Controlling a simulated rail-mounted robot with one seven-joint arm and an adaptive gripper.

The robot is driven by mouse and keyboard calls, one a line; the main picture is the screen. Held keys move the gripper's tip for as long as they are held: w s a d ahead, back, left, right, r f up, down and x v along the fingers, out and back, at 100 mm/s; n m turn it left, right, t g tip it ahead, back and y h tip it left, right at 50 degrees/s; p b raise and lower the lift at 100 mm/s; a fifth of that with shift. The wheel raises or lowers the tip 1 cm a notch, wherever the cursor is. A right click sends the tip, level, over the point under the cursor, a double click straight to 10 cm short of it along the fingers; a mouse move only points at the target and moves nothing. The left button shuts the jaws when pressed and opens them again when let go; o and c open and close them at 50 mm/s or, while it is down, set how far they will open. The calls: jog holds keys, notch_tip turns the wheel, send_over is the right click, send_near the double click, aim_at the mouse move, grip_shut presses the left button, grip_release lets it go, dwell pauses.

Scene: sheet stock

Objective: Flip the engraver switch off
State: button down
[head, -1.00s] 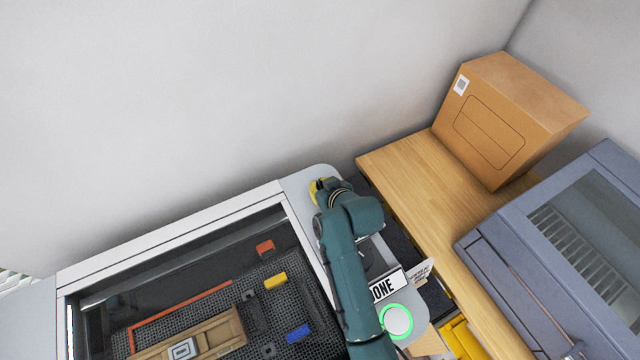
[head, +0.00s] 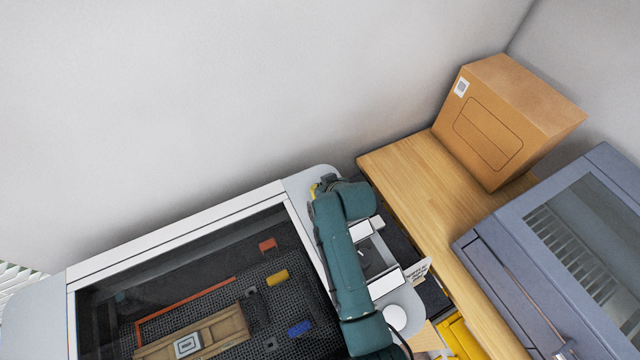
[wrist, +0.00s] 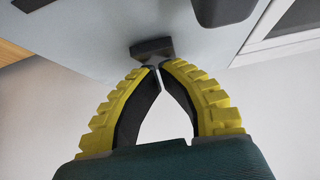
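The engraver (head: 170,237) is the large white-framed machine with a dark glass lid at the lower left of the head view. Its grey side panel carries a round white button (head: 395,318) and a blank white display plate (head: 387,283). In the wrist view a small black switch (wrist: 152,47) stands out from the pale panel. My gripper (wrist: 158,66) has its yellow-backed fingers drawn together, tips at the switch's lower edge; whether they touch it I cannot tell. In the head view only a bit of yellow finger (head: 314,190) shows; my arm hides the switch there.
A wooden bench (head: 408,172) bears a cardboard box (head: 490,125) and a blue-grey machine (head: 500,275) on the right. Yellow bins (head: 457,338) sit low at the bottom. A plain wall rises behind. A dark block (wrist: 224,10) shows at the wrist view's top.

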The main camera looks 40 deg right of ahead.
jog(key=shift+s+a+r+p, duration=0.1)
jog(key=shift+s+r+p, duration=0.15)
jog(key=shift+s+p, duration=0.15)
jog(key=shift+f, duration=0.1)
notch_tip(320, 180, up, 5)
jog(key=p, duration=0.3)
jog(key=b+v, duration=0.1)
jog(key=v, duration=0.8)
